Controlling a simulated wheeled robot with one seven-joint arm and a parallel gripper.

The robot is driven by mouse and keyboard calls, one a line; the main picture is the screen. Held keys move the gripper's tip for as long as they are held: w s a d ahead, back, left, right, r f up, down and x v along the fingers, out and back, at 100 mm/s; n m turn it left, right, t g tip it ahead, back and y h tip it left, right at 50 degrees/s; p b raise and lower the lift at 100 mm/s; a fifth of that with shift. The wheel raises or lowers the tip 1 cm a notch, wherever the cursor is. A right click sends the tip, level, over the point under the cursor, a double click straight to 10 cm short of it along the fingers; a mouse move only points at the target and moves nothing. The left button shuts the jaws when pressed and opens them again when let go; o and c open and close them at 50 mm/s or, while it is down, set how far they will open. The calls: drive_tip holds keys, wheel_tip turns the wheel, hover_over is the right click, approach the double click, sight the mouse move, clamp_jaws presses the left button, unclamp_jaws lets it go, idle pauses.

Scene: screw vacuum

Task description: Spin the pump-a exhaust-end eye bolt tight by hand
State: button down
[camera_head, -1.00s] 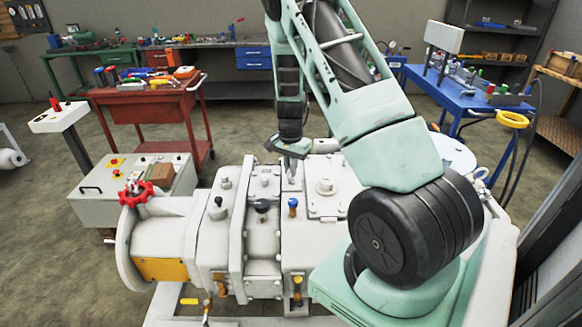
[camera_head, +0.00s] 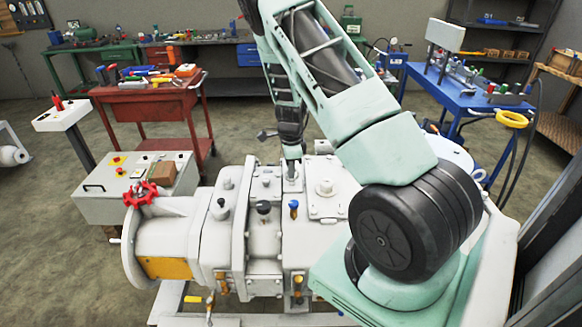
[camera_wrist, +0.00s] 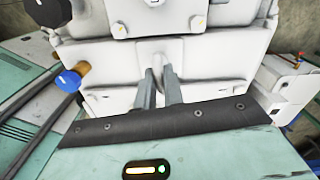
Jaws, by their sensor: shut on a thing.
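The white pump body (camera_head: 262,235) lies across the middle of the head view. It also fills the upper part of the wrist view (camera_wrist: 210,60). My gripper (camera_head: 291,165) points down at the top of the pump, left of the flat cover plate. In the wrist view my gripper's two grey fingers (camera_wrist: 160,88) stand close together around a pale eye bolt (camera_wrist: 158,66) on the pump's white top. The fingers are shut on the eye bolt. Its thread and seat are hidden, so how deep it sits cannot be told.
A blue-capped fitting (camera_head: 294,208) and a black knob (camera_head: 263,207) stand on the pump near my gripper. A red handwheel (camera_head: 139,194) is at its left end. A control box (camera_head: 130,188), red cart (camera_head: 150,105) and blue table (camera_head: 470,100) stand around it.

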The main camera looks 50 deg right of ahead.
drive_tip(key=shift+w+d+r+m, duration=0.1)
drive_tip(key=shift+w+r+m, duration=0.05)
drive_tip(key=shift+m, duration=0.75)
drive_tip(key=c, duration=1.5)
unclamp_jaws()
wheel_tip(320, 180, up, 17)
drive_tip(key=b, duration=0.1)
drive_tip(key=shift+r+b, duration=0.15)
drive_tip(key=shift+b, duration=0.25)
